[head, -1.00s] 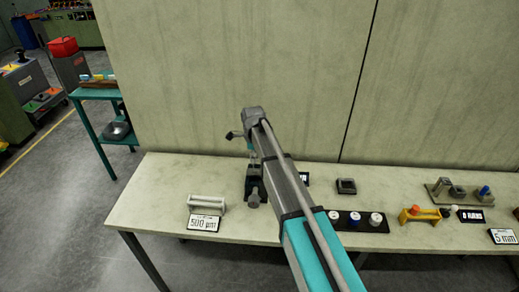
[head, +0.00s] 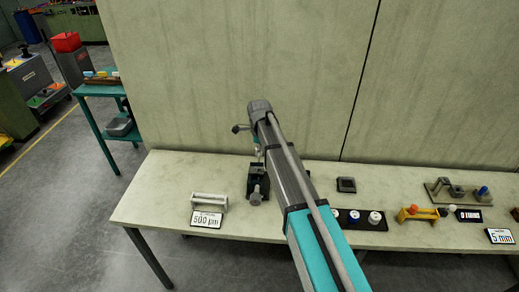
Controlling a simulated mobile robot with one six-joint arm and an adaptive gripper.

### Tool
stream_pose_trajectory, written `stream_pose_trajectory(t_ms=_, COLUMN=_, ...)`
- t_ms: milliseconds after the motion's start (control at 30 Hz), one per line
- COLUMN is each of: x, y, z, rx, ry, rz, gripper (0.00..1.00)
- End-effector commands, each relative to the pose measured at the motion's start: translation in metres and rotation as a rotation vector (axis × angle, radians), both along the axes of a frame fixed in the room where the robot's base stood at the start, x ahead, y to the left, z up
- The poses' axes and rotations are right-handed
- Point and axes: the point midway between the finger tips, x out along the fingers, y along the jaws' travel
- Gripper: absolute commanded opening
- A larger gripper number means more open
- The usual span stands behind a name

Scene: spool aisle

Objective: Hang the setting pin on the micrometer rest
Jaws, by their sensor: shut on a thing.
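My gripper (head: 258,150) hangs from the end of my arm over the back of the bench and is shut. It is small in the picture and partly covered by my arm, so the setting pin in it is hard to make out. Just below it stands a dark clamp-like stand with a grey knob (head: 256,198), which looks like the micrometer rest, though I cannot be sure. The gripper appears above this stand; I cannot tell whether anything touches it.
The pale bench (head: 150,205) also holds a light-grey rack (head: 210,201) behind a 500 µm sign (head: 206,219), a square dark block (head: 346,185), a black strip with capped pieces (head: 375,218) and a yellow frame (head: 418,215). A wall stands behind.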

Motion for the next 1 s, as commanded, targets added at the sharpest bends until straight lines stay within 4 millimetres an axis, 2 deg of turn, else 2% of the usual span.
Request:
stream_pose_trajectory(t_ms=267, x=0.000, y=-0.001, z=-0.004, rx=0.000, ry=0.000, rz=-0.001, gripper=0.04)
stream_pose_trajectory(t_ms=700, x=0.000, y=-0.001, z=-0.030, rx=0.000, ry=0.000, rz=-0.002, gripper=0.04)
stream_pose_trajectory(t_ms=1000, x=0.000, y=-0.002, z=-0.038, rx=0.000, ry=0.000, rz=-0.002, gripper=0.04)
